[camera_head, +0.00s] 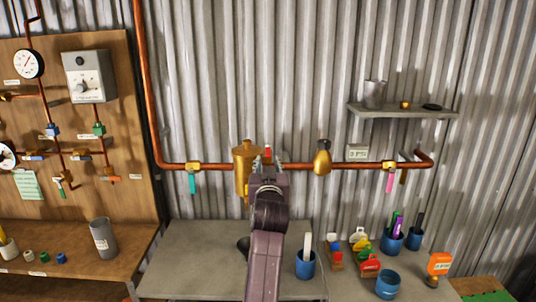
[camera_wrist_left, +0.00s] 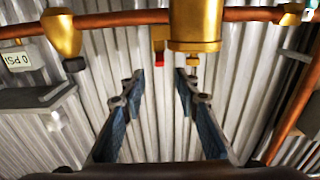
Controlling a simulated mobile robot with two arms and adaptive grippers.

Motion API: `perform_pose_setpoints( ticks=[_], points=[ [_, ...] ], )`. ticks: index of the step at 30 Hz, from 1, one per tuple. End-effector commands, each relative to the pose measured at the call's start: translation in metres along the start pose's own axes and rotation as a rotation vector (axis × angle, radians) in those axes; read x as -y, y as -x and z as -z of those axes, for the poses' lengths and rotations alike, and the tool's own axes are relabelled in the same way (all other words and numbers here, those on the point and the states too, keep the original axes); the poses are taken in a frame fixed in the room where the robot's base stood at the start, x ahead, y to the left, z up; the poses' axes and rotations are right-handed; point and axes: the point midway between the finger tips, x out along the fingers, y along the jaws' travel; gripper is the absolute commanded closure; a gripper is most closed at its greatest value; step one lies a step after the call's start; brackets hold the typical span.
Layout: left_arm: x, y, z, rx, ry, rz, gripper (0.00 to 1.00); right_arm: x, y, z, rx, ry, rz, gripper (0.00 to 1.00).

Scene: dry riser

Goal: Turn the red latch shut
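The red latch (camera_head: 267,152) shows as a small red piece just above the copper pipe, right of a brass cylinder (camera_head: 243,165). In the left wrist view, which is upside down, the red latch (camera_wrist_left: 159,60) is at the end of a brass stem beside the brass cylinder (camera_wrist_left: 196,25). My left gripper (camera_head: 267,168) is in front of the pipe and hides part of the fitting. In the wrist view its two fingers (camera_wrist_left: 159,88) are spread apart with nothing between them; the latch appears beyond the gap, apart from them. My right gripper is not in view.
The copper pipe (camera_head: 347,166) also carries a brass bulb (camera_head: 322,162), a teal-handled valve (camera_head: 192,182) and a pink-handled valve (camera_head: 390,178). A shelf (camera_head: 400,112) is at upper right. Blue cups (camera_head: 305,266) and coloured tags (camera_head: 369,262) stand on the bench below.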

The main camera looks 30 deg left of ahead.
Motion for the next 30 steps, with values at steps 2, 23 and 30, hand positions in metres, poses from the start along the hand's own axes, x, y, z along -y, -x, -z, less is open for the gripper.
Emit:
perform_pose_setpoints(
  ticks=[2,23,30],
  points=[
    [0.0,-0.01,0.002,0.002,-0.002,0.0,0.71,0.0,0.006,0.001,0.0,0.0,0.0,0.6],
    [0.0,-0.071,-0.001,0.002,-0.002,-0.001,0.71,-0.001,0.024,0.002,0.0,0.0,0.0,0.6],
    [0.0,-0.071,-0.001,0.002,-0.002,-0.001,0.79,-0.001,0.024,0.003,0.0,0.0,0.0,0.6]
  ],
)
